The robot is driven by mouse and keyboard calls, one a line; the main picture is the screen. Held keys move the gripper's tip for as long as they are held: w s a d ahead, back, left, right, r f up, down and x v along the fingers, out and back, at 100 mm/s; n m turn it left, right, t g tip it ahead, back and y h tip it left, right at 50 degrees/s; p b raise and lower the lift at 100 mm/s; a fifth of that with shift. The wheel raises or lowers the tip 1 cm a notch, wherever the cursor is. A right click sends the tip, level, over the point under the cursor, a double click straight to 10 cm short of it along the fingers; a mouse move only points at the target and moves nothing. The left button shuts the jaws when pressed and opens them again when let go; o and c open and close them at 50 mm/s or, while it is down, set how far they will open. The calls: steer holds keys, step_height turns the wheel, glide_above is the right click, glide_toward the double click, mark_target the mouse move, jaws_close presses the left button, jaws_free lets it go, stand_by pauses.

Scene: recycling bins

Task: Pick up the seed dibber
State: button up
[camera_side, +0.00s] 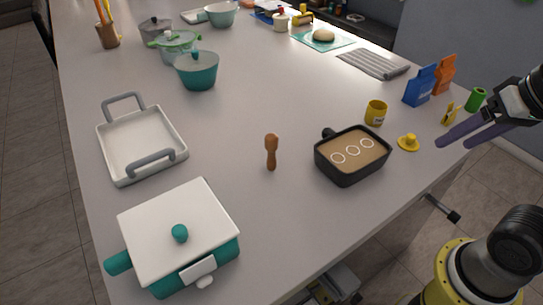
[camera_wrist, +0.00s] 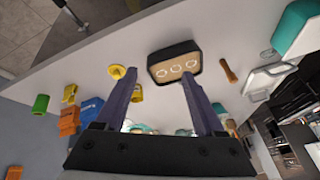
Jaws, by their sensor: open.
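The seed dibber is most likely the small brown wooden tool (camera_side: 271,152) with a rounded knob at its far end, in the middle of the white table in the side view. It also shows in the wrist view (camera_wrist: 228,71), up and to the right, beyond the fingers. My gripper (camera_side: 440,144) is at the right edge of the side view, well apart from the wooden tool. In the wrist view its two purple fingers (camera_wrist: 158,82) are spread wide with nothing held between them.
A black pan (camera_side: 352,178) with a tan filling stands between the tool and my gripper. A yellow lid (camera_side: 408,143) and yellow jar (camera_side: 376,112) are near it. A white tray (camera_side: 180,158) and a teal pot (camera_side: 218,262) stand left. The table is clear around the tool.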

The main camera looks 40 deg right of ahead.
steer(key=w+a+r+m+g, duration=0.1)
steer(key=w+a+r+m, duration=0.1)
steer(key=w+r+m, duration=0.7)
steer(key=m+g, duration=0.3)
steer(key=g, duration=0.1)
glide_above(271, 136)
step_height(271, 136, down, 8)
steer(key=f, duration=0.7)
steer(key=shift+s, duration=0.2)
steer(key=shift+w+f, duration=0.2)
steer(key=shift+f, duration=2.9)
jaws_close()
